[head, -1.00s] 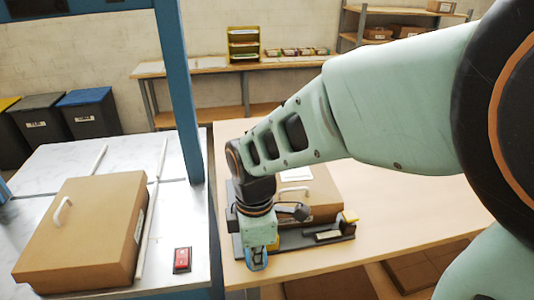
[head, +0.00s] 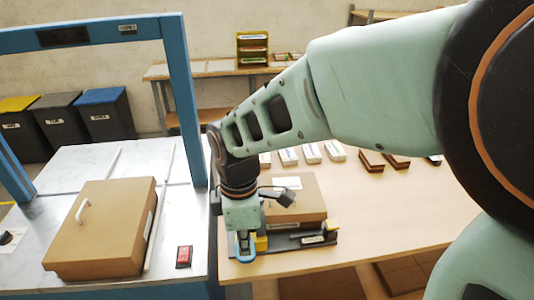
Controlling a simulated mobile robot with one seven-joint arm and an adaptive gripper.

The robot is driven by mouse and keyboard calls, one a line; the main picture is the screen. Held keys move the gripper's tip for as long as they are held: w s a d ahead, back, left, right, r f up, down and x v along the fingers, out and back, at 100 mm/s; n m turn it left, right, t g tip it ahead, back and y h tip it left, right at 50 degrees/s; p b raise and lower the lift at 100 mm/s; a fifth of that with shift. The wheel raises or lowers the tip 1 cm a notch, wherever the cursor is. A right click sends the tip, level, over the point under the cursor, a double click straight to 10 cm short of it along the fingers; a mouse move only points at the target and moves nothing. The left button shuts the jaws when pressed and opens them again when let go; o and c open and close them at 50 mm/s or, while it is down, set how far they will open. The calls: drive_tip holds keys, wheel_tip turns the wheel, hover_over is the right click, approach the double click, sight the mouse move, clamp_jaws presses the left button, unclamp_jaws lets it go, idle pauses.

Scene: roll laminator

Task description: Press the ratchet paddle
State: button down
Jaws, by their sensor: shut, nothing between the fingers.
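A dark base plate (head: 285,244) lies on the wooden table near its left front corner. My gripper (head: 244,258) points down at the left end of the plate. Its blue-edged fingers are shut and empty. Contact with the plate or yellow block cannot be made out.
A brown case (head: 295,200) stands behind the plate. On the left metal table (head: 85,160) are a large brown box (head: 105,228) and a red switch (head: 184,257). A blue frame post (head: 188,110) rises left of my arm. Several small stacks line the table's back.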

drive_tip(key=shift+s+r+p, duration=0.2)
drive_tip(key=shift+r+p, duration=0.1)
drive_tip(key=shift+r, duration=0.25)
drive_tip(key=shift+s+r+p, duration=0.15)
drive_tip(key=shift+r+p, duration=0.15)
drive_tip(key=shift+r, duration=0.2)
idle(0.8)
